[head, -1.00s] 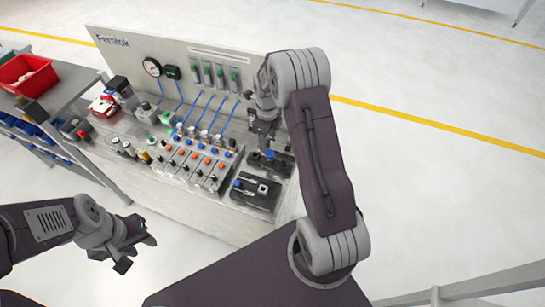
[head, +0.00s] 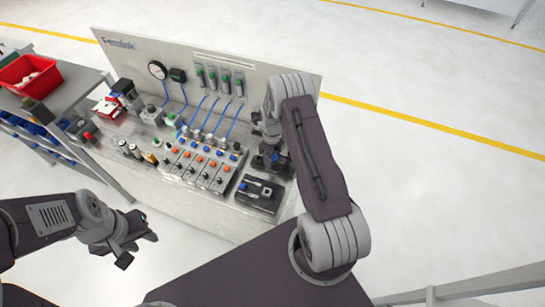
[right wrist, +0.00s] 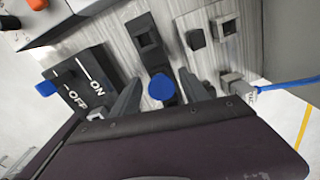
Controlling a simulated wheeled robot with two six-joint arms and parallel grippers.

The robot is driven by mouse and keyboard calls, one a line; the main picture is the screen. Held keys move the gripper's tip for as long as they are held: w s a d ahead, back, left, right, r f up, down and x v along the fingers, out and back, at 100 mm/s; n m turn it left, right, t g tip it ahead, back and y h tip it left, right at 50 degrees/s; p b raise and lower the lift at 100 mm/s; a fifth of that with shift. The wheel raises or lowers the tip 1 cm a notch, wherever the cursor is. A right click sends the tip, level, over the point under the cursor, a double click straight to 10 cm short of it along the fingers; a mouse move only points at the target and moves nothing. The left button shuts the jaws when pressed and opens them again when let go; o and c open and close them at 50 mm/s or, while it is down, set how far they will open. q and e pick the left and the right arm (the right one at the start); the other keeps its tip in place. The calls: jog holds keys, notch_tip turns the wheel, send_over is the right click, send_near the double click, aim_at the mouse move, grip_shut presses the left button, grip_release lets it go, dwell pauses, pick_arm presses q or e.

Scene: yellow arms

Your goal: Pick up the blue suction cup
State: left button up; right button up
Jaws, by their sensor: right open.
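The blue suction cup (right wrist: 161,87) shows in the right wrist view as a round blue disc on a dark holder. My right gripper (right wrist: 160,95) is open, with one dark finger on each side of the cup; I cannot tell whether they touch it. In the head view my right gripper (head: 268,160) is low over the right end of the bench, and it mostly hides the cup there. My left gripper (head: 138,250) is open and empty, in front of the bench at the lower left.
A black ON/OFF box (head: 258,195) with a blue knob stands close to my right gripper. Several valves with orange and blue knobs (head: 200,165) line the bench to its left. A backboard (head: 285,82) rises behind. A red bin (head: 30,75) sits on the left shelf.

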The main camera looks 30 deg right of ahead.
jog(key=shift+d+f, duration=0.1)
jog(key=shift+f, duration=0.15)
jog(key=shift+s+d, duration=0.1)
grip_shut()
jog(key=shift+r, duration=0.1)
jog(key=shift+r+b, duration=0.3)
jog(key=r, duration=0.1)
jog(key=r+b, duration=0.1)
jog(key=a+r, duration=0.1)
jog(key=shift+s+r+b, duration=0.25)
jog(key=shift+r+b, duration=0.05)
jog(key=s+a+r+b, duration=0.2)
jog(key=s+a+r, duration=0.4)
jog(key=s+a, duration=0.1)
jog(key=shift+a+r+b, duration=0.3)
jog(key=shift+a, duration=0.2)
